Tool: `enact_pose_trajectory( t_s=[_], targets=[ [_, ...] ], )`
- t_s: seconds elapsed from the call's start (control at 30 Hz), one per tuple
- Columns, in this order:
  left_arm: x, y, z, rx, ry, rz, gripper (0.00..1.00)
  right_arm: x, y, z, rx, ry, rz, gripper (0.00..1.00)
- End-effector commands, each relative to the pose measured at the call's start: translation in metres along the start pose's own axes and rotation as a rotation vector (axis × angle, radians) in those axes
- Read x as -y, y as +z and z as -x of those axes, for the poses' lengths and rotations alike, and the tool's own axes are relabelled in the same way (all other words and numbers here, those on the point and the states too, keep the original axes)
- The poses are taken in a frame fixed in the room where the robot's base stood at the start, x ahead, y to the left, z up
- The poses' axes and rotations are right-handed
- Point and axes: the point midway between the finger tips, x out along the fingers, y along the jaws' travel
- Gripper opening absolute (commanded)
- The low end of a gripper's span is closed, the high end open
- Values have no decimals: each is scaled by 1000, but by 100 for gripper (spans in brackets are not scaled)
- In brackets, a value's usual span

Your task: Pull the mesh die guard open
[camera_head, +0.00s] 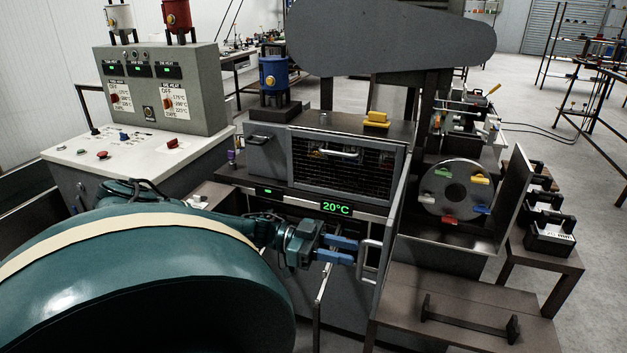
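A dark wire mesh panel (372,172) in a grey frame closes the front of the machine box, with a pale horizontal handle (336,152) showing near its top left. To its lower right, a narrow panel seen nearly edge-on carries a pale upright loop handle (375,262). Which of these is the die guard is not clear. My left gripper (357,252) has two blue fingers, spread apart with a gap between them. Their tips are right at the loop handle; I cannot tell whether they touch it. My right gripper is not in view.
A round plate with coloured tabs (458,190) stands to the right. A brown bench (470,295) with a dark bar fills the lower right. A control console (150,95) stands left.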

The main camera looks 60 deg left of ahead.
Motion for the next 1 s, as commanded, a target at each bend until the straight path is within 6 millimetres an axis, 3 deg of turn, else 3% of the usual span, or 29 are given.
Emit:
enact_pose_trajectory(
  t_s=[0.2, 0.4, 0.6, 1.0],
  targets=[
    [0, 1, 51, 6, -3, 2, 30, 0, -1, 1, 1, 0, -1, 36],
    [0, 0, 82, 2, -2, 0, 30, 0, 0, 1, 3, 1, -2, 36],
    [0, 0, 93, -1, 0, -1, 30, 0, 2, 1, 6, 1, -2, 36],
    [0, 0, 93, -1, 0, -1, 30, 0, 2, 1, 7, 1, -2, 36]
  ],
)
